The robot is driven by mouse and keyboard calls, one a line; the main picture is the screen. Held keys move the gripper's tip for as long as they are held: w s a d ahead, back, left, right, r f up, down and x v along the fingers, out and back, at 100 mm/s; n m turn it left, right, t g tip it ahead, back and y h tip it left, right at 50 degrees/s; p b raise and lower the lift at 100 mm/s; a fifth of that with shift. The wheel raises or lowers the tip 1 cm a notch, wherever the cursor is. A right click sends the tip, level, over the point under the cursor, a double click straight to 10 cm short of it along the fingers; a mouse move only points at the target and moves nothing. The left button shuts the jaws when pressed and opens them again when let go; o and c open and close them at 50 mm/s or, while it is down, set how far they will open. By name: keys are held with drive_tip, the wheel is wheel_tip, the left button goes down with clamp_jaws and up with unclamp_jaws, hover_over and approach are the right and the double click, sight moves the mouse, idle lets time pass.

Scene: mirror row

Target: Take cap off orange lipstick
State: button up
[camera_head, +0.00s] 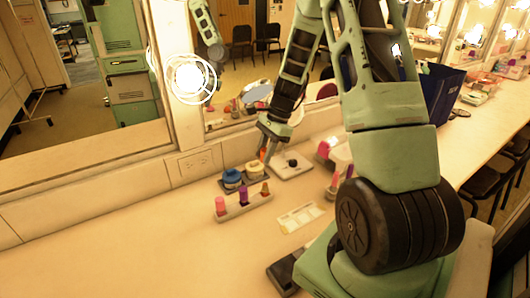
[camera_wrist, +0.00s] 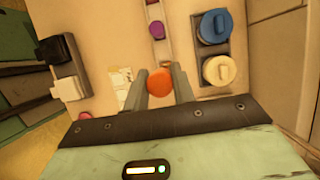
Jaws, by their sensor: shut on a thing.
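My gripper (camera_head: 266,146) is raised near the mirror wall, behind the lipstick holder. In the wrist view its fingers (camera_wrist: 160,88) are shut on a round orange piece (camera_wrist: 159,82), seen end-on. The orange piece also shows below the fingers in the head view (camera_head: 263,155). I cannot tell from its shape whether it is the cap alone. The pale holder (camera_head: 234,214) stands on the counter with a pink lipstick (camera_head: 220,205), a purple lipstick (camera_head: 244,195) and a small brownish-orange piece (camera_head: 265,188) at its right end.
A blue-lidded jar (camera_head: 232,177) and a cream-lidded jar (camera_wrist: 219,70) stand in a dark tray behind the holder. A pale tray with a black knob (camera_head: 292,162) lies to the right. A pale palette (camera_head: 299,217) lies in front. The counter's left side is clear.

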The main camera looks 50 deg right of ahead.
drive_tip(key=shift+r+p, duration=1.15)
drive_tip(key=shift+r, duration=0.25)
